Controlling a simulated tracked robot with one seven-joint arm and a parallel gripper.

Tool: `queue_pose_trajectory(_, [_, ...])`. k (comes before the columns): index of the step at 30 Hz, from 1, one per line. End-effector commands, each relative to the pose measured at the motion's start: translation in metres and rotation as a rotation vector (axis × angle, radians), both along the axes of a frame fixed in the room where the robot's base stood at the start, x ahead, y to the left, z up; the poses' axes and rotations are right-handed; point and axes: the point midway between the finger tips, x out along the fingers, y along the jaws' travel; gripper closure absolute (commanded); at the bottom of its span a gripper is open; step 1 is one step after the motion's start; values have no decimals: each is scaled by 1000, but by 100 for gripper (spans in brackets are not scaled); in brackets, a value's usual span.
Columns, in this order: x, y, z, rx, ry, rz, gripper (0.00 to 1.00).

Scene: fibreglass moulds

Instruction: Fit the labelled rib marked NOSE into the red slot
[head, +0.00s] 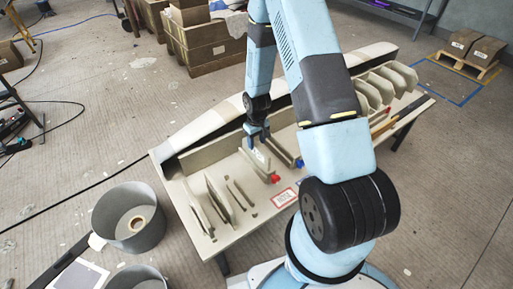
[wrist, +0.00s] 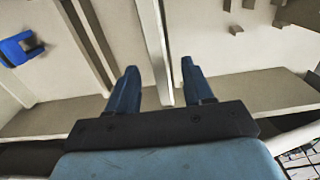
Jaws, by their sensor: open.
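My gripper (head: 257,138) is open and points down over the mould table. A pale rib with a small white label (head: 259,157) stands just below it; the label is too small to read. In the wrist view a thin pale upright panel (wrist: 153,45) runs between the spread fingers of my gripper (wrist: 158,82), and I cannot tell whether they touch it. A red marker (head: 276,179) sits at the near end of the labelled rib. A blue marker (head: 299,163) is to its right, and a blue clip (wrist: 18,48) shows in the wrist view. The slot opening is hidden.
Several thin pieces (head: 218,195) stand on the left of the table (head: 240,233). Several curved ribs (head: 385,85) stand at its far right. A red-bordered card (head: 284,197) lies near the front edge. Grey buckets (head: 112,228) stand on the floor at left.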

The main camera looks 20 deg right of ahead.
Motion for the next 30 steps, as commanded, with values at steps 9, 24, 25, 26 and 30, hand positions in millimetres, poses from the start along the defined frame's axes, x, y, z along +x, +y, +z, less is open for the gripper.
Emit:
queue_pose_trajectory(9, [1,0,50,1,-2,0,49])
queue_pose_trajectory(24, [0,0,79,0,1,0,49])
queue_pose_trajectory(25, [0,0,79,0,1,0,49])
queue_pose_trajectory(26, [0,0,79,0,1,0,49])
queue_pose_trajectory(30, [0,0,78,0,1,0,49])
